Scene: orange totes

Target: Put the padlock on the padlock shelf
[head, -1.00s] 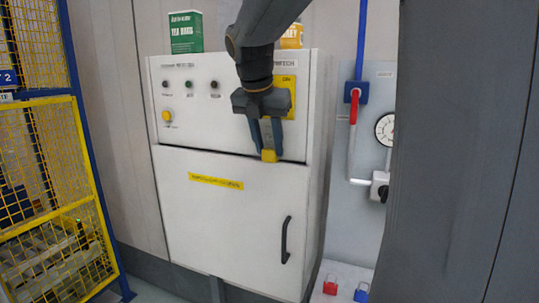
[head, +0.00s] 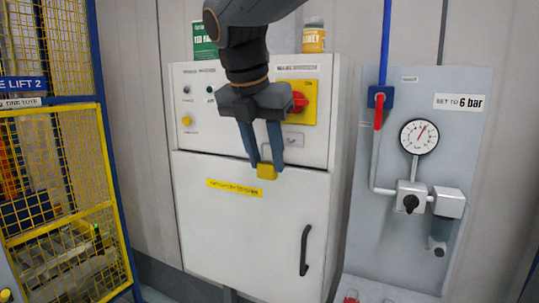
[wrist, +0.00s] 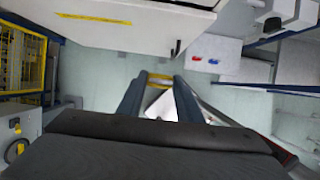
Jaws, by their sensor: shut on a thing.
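A small yellow padlock (head: 267,172) is pinched between the fingertips of my gripper (head: 262,166), in front of the white cabinet. In the wrist view the padlock (wrist: 160,80) shows as a yellow piece across the fingertips, with grey floor beyond. Its shackle is hidden or too small to make out. The light grey padlock shelf (head: 405,291) juts out below the gauge panel at the lower right, cut by the picture edge. A red padlock (wrist: 196,58) and a blue padlock (wrist: 213,61) sit on it in the wrist view. My gripper is up and left of the shelf, apart from it.
The white cabinet (head: 225,230) has a black door handle (head: 305,250) and a red switch (head: 298,101) on a yellow plate. The gauge panel (head: 440,110) carries a valve (head: 411,198) above the shelf. A yellow mesh cage (head: 60,170) stands at the left. Air before the panel looks clear.

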